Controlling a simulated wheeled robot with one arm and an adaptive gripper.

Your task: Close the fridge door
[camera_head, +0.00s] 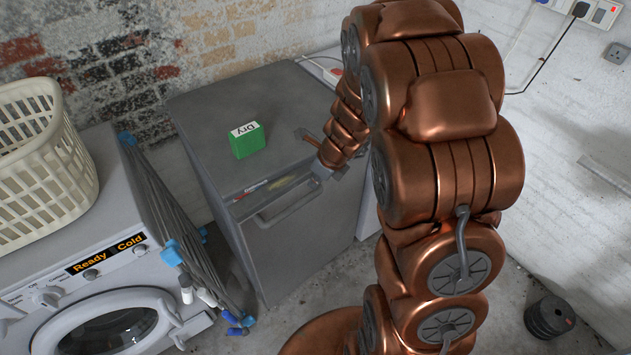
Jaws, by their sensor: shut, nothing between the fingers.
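A grey cabinet-like appliance (300,241) stands in the middle, with a handle (290,203) on its upper front. I cannot tell which of these is the fridge, and no swung-out door is clearly visible. My gripper (314,152) is small in the picture, at the right part of the grey appliance's top front edge. It is shut and empty. I cannot tell whether it touches the appliance.
A green box marked "Dry" (247,140) stands on the grey top. A washing machine (103,262) with a cream basket (42,165) stands at the left. A folded drying rack (168,200) leans between the appliances. A dark spool (549,318) lies at the lower right.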

